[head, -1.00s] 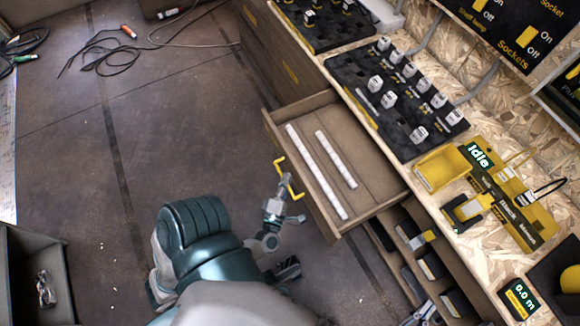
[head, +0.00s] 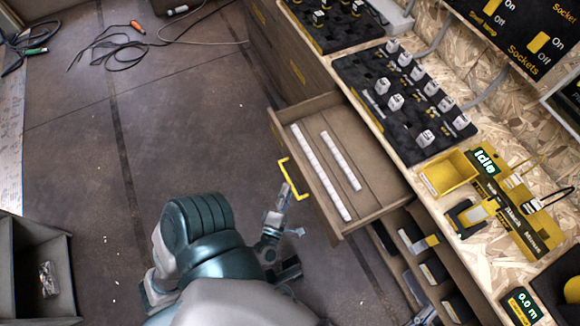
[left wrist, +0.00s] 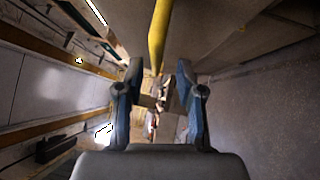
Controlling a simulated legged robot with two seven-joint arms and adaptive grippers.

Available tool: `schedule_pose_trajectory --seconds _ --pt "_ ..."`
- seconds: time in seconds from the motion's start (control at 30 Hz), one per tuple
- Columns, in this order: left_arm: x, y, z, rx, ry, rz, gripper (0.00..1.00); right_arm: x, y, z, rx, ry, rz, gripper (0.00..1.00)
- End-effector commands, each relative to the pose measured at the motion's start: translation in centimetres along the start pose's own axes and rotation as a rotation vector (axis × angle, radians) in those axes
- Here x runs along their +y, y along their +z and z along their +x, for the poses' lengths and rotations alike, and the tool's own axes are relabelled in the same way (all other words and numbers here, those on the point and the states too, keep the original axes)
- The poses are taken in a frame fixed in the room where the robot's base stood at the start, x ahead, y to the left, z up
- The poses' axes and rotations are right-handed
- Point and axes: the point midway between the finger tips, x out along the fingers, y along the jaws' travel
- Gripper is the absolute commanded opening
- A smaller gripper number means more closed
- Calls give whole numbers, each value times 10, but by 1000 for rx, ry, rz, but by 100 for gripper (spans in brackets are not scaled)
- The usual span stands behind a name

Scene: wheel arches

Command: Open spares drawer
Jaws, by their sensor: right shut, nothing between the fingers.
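The spares drawer (head: 378,190) is pulled out of the cabinet below the bench. Its yellow handle (head: 283,171) is on the front face. Two white strips (head: 320,173) lie inside it. My left gripper (head: 284,190) is at the near end of the handle. In the left wrist view its two fingers (left wrist: 159,72) stand apart, with the yellow handle bar (left wrist: 158,35) reaching down between the tips; I see no finger closed on it. My right gripper (head: 426,315) is shut and partly cut off at the bottom edge, beside the lower shelves.
The bench holds a black tray of labelled blocks (head: 390,100), a yellow bin (head: 447,174) and an "Idle" panel (head: 520,215). Cables (head: 110,45) lie on the far floor. A grey bin (head: 30,235) stands at left; the middle floor is clear.

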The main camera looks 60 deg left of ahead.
Motion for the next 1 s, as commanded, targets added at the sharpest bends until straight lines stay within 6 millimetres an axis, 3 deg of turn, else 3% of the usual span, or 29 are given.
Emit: schedule_pose_trajectory --seconds 0.2,0.4,1.0 --pt "-2 0 -50 0 -7 2 37 0 0 0 -1 1 0 0" --pt "-2 0 -75 -1 -5 2 37 0 0 0 -1 1 0 0" --pt "-2 1 -80 -1 -4 1 37 1 0 0 -1 2 0 0"
